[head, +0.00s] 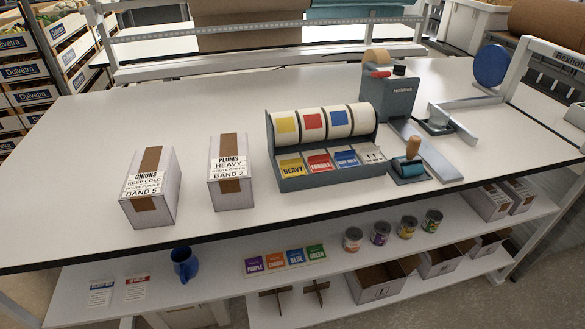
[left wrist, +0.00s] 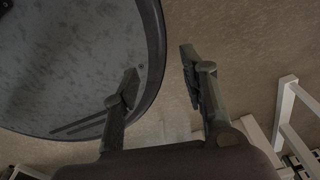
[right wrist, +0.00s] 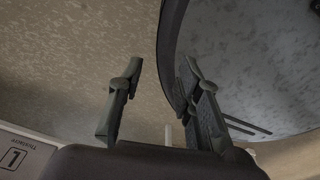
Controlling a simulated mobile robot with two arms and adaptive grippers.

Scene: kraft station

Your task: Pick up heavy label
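The heavy label (head: 292,168) is the yellow label marked HEAVY in the leftmost slot of the grey label dispenser (head: 322,183) on the table. Beside it are a red label (head: 319,163), a blue label (head: 346,159) and a white label (head: 371,155). My left gripper (left wrist: 160,82) is open and empty in the left wrist view. My right gripper (right wrist: 162,75) is open and empty in the right wrist view. Both wrist views show floor and a round dark surface, not the labels. Neither gripper shows in the head view.
An ONIONS box (head: 149,188) and a PLUMS box (head: 234,171) stand left of the dispenser. A tape dispenser (head: 388,98) and a wooden-handled tool (head: 409,168) are at its right. The white table (head: 80,150) is clear at far left. A lower shelf (head: 220,280) holds cans, cards and a mug.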

